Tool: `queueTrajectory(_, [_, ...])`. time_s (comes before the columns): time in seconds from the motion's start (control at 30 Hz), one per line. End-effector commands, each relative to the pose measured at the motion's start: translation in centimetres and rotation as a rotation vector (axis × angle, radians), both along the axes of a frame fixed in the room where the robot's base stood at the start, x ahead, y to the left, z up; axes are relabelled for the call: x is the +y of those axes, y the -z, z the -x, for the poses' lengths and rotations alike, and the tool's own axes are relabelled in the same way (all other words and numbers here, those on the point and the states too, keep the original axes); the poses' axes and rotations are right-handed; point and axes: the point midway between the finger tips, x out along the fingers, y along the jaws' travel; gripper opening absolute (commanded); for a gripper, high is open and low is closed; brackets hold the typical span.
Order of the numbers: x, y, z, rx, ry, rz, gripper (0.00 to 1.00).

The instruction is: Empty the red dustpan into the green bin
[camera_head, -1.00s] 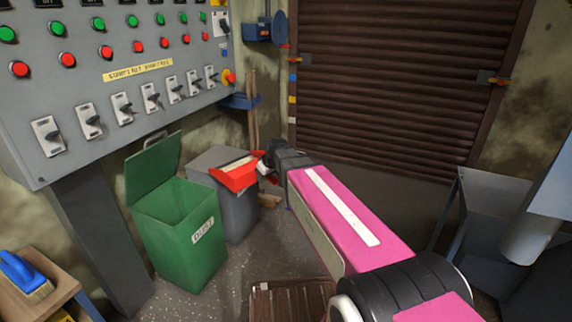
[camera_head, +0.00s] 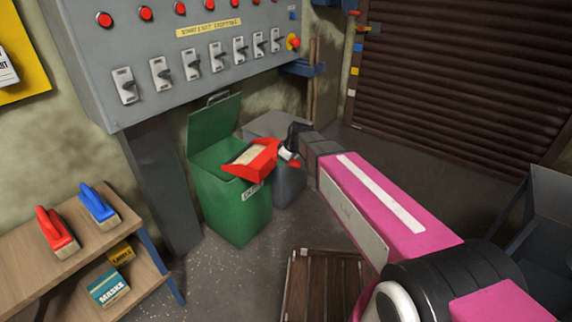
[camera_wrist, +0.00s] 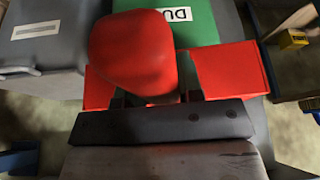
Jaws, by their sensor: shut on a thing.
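The red dustpan (camera_head: 252,160) is in my gripper (camera_head: 288,154), over the right part of the open green bin (camera_head: 232,207). A pale load lies in the pan. The bin's lid (camera_head: 214,125) stands raised at the back, and the pan hides much of the opening. In the wrist view, the dustpan's red handle (camera_wrist: 133,52) rises between my fingers (camera_wrist: 160,101), with the pan's red body on both sides. The green bin (camera_wrist: 190,18) with its white label shows beyond it.
A grey bin (camera_head: 290,185) stands right of the green one. A wooden shelf bench (camera_head: 65,262) with a red brush (camera_head: 57,230) and a blue brush (camera_head: 98,205) is at left. The control panel (camera_head: 160,45) overhangs behind. A wooden pallet (camera_head: 320,285) lies in front.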

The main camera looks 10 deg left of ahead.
Motion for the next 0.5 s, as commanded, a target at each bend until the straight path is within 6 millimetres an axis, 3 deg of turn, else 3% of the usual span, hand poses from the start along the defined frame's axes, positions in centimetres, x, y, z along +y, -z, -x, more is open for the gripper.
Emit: queueTrajectory(0.5, [1.6,-3.0,-0.7,0.06,-0.001,0.156,0.01])
